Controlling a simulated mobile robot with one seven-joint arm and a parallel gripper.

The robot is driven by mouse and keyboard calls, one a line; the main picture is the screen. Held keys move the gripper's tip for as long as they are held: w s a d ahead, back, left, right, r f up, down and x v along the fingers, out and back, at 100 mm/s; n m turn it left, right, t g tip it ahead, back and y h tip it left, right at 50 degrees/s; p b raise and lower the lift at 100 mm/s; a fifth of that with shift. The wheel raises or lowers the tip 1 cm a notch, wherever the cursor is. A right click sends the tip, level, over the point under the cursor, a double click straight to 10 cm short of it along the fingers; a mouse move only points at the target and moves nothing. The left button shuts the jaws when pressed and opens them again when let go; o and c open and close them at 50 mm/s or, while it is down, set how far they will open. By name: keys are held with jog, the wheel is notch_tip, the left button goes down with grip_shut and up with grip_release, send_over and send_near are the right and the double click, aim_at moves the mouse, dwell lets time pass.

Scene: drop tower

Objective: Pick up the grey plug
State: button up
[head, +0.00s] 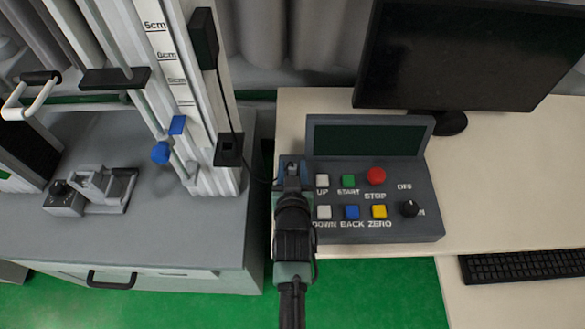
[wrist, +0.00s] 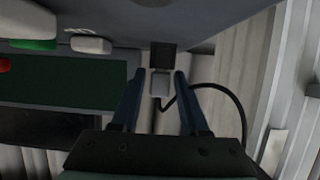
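The grey plug (wrist: 160,86) is in the middle of the wrist view, between my two blue fingers. A dark block (wrist: 162,57) adjoins its far end; I cannot tell whether the plug is seated in it. A black cable (wrist: 225,90) loops to the right from the plug. My gripper (wrist: 160,75) is open, with a visible gap between each finger and the plug. In the head view my gripper (head: 292,165) is over the left edge of the control box, and my wrist and fingers largely hide the plug there.
The control box (head: 435,220) has buttons, a knob and a dark screen, and stands on the pale desk (head: 500,180). The drop tower (head: 185,100) stands to the left on a grey cabinet (head: 220,230). A black cable runs down the tower. A monitor (head: 460,50) is behind.

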grip_shut()
jog(key=shift+r, duration=0.1)
